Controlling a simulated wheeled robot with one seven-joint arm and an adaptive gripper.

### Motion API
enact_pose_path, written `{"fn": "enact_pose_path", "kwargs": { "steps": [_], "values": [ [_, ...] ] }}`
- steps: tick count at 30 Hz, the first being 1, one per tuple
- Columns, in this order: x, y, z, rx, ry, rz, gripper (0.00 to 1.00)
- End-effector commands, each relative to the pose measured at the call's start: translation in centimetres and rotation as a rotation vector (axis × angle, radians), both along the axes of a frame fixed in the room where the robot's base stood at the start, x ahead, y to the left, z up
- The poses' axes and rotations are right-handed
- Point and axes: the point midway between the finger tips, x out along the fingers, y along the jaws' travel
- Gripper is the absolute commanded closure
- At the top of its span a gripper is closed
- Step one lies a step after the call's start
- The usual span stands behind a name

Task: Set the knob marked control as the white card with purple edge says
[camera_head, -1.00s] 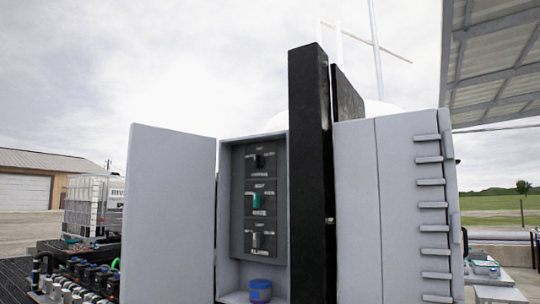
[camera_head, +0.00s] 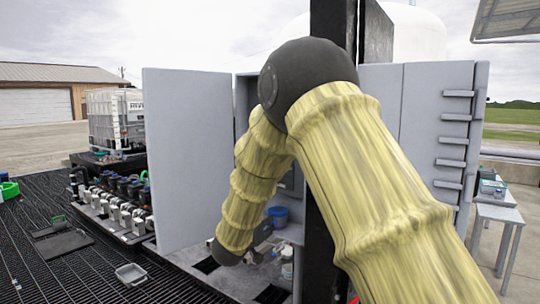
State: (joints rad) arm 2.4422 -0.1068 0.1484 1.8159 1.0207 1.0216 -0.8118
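The knob panel stands in the open grey cabinet (camera_head: 244,100), mostly behind my arm. Only a small dark grey piece of the panel (camera_head: 289,186) shows between my arm links. No knob or its marking can be made out now. No white card with a purple edge can be made out. My arm is bent in front of the cabinet, with its lower link ending in a dark joint low at the cabinet's opening.
The cabinet's open door (camera_head: 185,155) stands left of my arm. A blue tub (camera_head: 278,214) and a small white container (camera_head: 287,262) are by the cabinet's bottom. A black post (camera_head: 333,20) rises behind my arm.

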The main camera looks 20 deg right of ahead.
Motion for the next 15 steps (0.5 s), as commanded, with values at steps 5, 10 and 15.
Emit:
{"fn": "enact_pose_path", "kwargs": {
  "steps": [5, 10, 15],
  "values": [
    [1.3, 1.3, 15.3, -0.005, -0.145, -0.103, 0.65],
    [0.0, 2.8, 28.2, 0.02, -0.247, -0.199, 0.65],
    [-2.0, 4.1, 36.6, 0.052, -0.3, -0.258, 0.65]
  ]
}}
